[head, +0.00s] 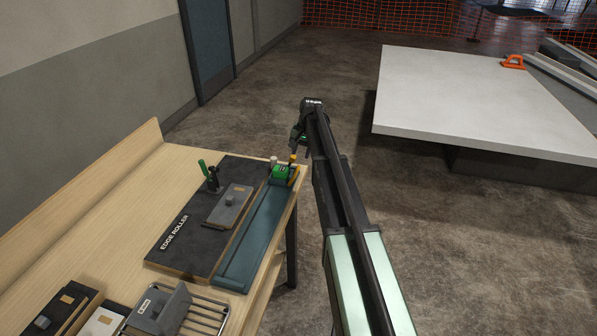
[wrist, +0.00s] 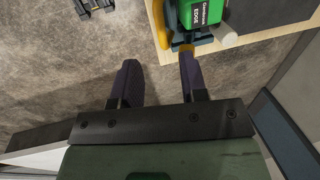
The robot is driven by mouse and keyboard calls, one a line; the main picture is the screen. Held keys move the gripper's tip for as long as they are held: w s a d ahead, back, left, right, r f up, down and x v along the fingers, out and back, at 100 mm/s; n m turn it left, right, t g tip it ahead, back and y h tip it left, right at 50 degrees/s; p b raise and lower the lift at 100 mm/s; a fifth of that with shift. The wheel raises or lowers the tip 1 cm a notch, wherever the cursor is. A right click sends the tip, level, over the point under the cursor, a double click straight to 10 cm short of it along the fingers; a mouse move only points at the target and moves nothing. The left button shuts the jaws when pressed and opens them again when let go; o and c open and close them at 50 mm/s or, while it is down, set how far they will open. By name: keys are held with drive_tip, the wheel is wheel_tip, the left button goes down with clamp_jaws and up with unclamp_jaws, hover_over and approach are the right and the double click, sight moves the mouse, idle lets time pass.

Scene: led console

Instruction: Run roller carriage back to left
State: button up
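The green roller carriage (head: 281,172) sits at the far end of the teal rail (head: 256,228) on the bench's edge roller station. It has yellow parts and a pale knob beside it. In the wrist view the carriage (wrist: 208,12) is at the top, cut off by the frame edge, with a yellow part (wrist: 159,22) on its left. My gripper (wrist: 158,68) is open, with nothing between its fingers. Its right fingertip is close to the carriage's lower yellow tip; I cannot tell whether they touch. In the head view my gripper (head: 298,146) hangs near the carriage, partly hidden by my arm.
The black edge roller board (head: 190,243) bears a grey block (head: 230,205) and a green-handled tool (head: 208,176). A wire rack (head: 207,315) and small boxes stand at the bench's near end. A white table (head: 480,105) stands at right, with open floor between.

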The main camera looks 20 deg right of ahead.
sight(297, 171)
drive_tip(key=f+b, duration=0.2)
drive_tip(key=f, duration=0.1)
drive_tip(key=a+f+b, duration=0.1)
drive_tip(key=f+b, duration=0.1)
drive_tip(key=b, duration=0.1)
drive_tip(key=w+f+b, duration=0.1)
drive_tip(key=f+b, duration=0.1)
drive_tip(key=f, duration=0.1)
drive_tip(key=shift+a+f, duration=0.15)
drive_tip(key=shift+f, duration=0.2)
drive_tip(key=shift+r, duration=0.15)
clamp_jaws()
